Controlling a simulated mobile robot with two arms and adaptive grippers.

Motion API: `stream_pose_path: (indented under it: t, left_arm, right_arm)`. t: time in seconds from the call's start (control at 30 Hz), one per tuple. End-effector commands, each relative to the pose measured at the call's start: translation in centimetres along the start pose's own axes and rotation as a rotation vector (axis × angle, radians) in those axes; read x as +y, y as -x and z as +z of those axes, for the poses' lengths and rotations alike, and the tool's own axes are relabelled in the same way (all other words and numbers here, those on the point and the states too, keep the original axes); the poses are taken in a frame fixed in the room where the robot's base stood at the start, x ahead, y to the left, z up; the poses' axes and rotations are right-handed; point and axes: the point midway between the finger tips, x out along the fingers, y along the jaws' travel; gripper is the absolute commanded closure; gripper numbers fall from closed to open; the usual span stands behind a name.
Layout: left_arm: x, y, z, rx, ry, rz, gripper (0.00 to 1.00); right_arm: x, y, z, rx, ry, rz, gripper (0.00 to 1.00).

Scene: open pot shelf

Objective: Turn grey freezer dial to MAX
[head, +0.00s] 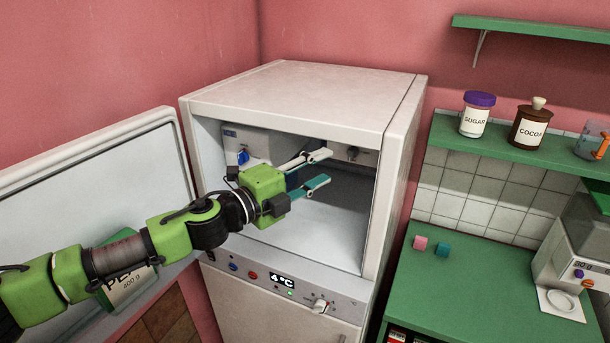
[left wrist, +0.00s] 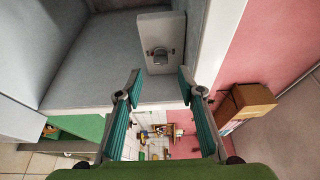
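A small grey dial (head: 352,153) sits on the right inner wall of the open white compartment. In the left wrist view the grey dial (left wrist: 160,54) is on a pale plate, just beyond the fingertips and roughly centred between them. Its setting marks are too small to read. My left gripper (head: 322,168) reaches into the compartment with its teal-padded fingers spread, empty and pointing toward the right wall. The left wrist view shows the open fingers (left wrist: 159,82) apart from the dial. My right gripper is not in view.
A blue dial (head: 243,157) is on the compartment's left side. The open door (head: 90,185) is at the left, with a green package (head: 128,290) behind my arm. Below is a control panel with a 4°C display (head: 283,283) and a pale knob (head: 319,306). A green counter (head: 450,290) stands right.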

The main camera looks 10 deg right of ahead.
Motion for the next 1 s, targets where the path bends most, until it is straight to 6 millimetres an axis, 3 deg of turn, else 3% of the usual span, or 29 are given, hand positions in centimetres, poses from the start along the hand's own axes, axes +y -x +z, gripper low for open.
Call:
stream_pose_path:
  t: [0.1,0.3,0.77,1.0]
  left_arm:
    - [0.0,2.1,0.0,0.000,0.001,0.000,0.65]
    - [0.0,3.8,-0.1,0.001,0.001,0.000,0.65]
    - [0.3,4.0,-0.5,-0.005,0.025,-0.005,0.65]
    - [3.1,4.3,-3.2,-0.102,0.304,-0.047,0.65]
  right_arm:
    - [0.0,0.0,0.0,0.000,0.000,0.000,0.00]
    - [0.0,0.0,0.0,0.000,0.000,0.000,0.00]
    - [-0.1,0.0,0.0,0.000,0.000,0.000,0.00]
    - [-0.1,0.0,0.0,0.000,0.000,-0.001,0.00]
